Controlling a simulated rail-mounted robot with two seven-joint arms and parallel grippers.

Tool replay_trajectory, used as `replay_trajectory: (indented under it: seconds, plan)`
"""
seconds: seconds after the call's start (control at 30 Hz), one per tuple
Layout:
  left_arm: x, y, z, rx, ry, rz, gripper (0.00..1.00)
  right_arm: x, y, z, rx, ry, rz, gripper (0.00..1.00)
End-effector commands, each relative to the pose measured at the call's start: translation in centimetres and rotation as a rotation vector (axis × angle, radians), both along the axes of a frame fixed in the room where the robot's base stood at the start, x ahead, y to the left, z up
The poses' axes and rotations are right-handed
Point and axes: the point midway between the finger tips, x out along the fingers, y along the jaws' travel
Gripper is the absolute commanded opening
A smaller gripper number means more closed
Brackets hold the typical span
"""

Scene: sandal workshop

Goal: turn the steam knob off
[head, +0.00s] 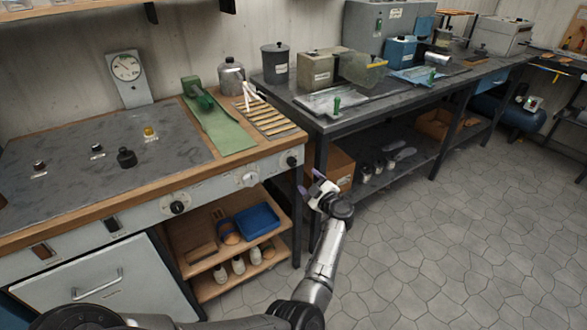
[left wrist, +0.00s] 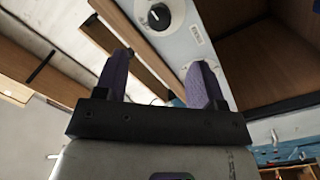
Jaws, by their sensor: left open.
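The bench's front panel (head: 130,222) carries a black knob (head: 177,207) on a white dial, a pale knob (head: 250,180) and a black knob (head: 292,161) near the right corner. Their labels are too small to read, so I cannot tell which is the steam knob. My left gripper (head: 311,182) is open and empty, right of and a little below the corner knob, apart from the panel. In the left wrist view, a black knob (left wrist: 158,16) with a white pointer line lies beyond the open purple fingers (left wrist: 160,65). My right gripper is not in view.
A shelf below the panel holds a blue tray (head: 257,221) and several pale shoe forms. A dark metal table (head: 340,125) stands to the right, with a cardboard box (head: 341,166) beneath it. The stone floor (head: 440,240) at right is clear.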

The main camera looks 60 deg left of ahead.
Motion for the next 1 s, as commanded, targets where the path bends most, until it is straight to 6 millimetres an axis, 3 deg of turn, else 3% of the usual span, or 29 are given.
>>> replay_trajectory:
  seconds: [0.2, 0.5, 0.7, 1.0]
  plan:
    - [0.2, 4.4, -0.3, 0.003, -0.002, 0.001, 0.63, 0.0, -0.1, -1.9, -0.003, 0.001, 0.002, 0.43]
    - [0.4, 9.0, -0.2, 0.004, 0.001, -0.001, 0.63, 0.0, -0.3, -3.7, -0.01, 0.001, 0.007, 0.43]
    - [0.5, 10.6, -0.1, 0.002, 0.0, -0.001, 0.63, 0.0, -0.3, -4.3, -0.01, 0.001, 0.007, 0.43]
    - [0.5, 11.1, 0.0, 0.002, 0.0, -0.002, 0.63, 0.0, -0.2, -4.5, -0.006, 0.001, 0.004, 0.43]
